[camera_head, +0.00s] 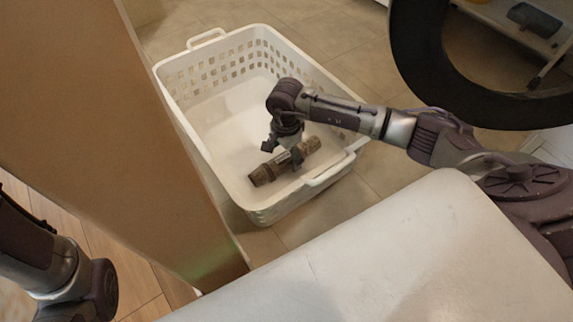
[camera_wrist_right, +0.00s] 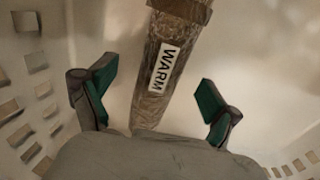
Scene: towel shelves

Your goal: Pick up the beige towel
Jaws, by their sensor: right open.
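A brownish-beige rolled towel (camera_head: 266,173) lies on the floor of a white laundry basket (camera_head: 205,55), towards its near end. In the right wrist view the towel (camera_wrist_right: 153,95) has a white label reading "WARM" and runs up the middle of the picture. My right gripper (camera_head: 283,150) reaches down into the basket over the towel. In the wrist view its green-padded fingers (camera_wrist_right: 155,95) are spread wide, one on each side of the towel, with gaps between. Part of the towel is hidden behind the gripper. My left arm shows at the lower left, but its gripper is out of frame.
The basket's perforated walls surround my right gripper. A tall brown panel (camera_head: 130,130) stands left of the basket. A dark ring-shaped object (camera_head: 410,50) is at the upper right, near a light shelf unit (camera_head: 495,22). Tiled floor (camera_head: 345,55) is clear behind the basket.

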